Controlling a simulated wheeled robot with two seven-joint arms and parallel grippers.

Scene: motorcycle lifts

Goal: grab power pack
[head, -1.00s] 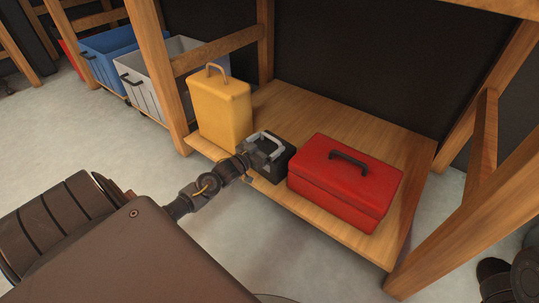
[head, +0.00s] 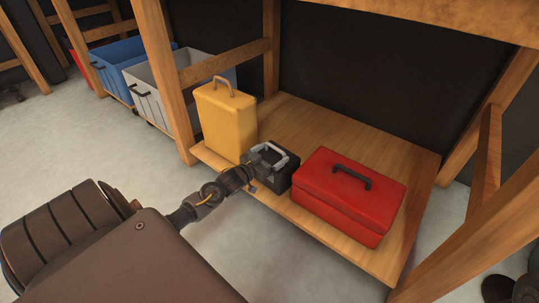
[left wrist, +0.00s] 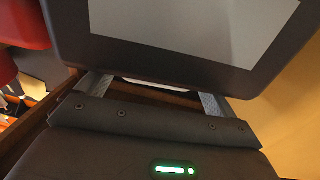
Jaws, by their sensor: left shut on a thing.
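The power pack (head: 279,174) is a small black box with a light grey handle, on the wooden shelf between the yellow case and the red toolbox. My left gripper (head: 258,168) reaches in from the front left and is shut on the pack at its handle. In the left wrist view the pack (left wrist: 170,55) fills the top as a dark box with a grey panel, close in front of the gripper (left wrist: 155,85). The exact grip is partly hidden. I cannot tell whether the pack is clear of the shelf. My right gripper is not in view.
A yellow case (head: 226,122) stands close on the left, and a red toolbox (head: 348,197) lies close on the right. The wooden shelf (head: 345,125) is bare behind them. Wooden posts (head: 165,80) frame it. Grey (head: 147,97) and blue (head: 108,68) bins stand farther left.

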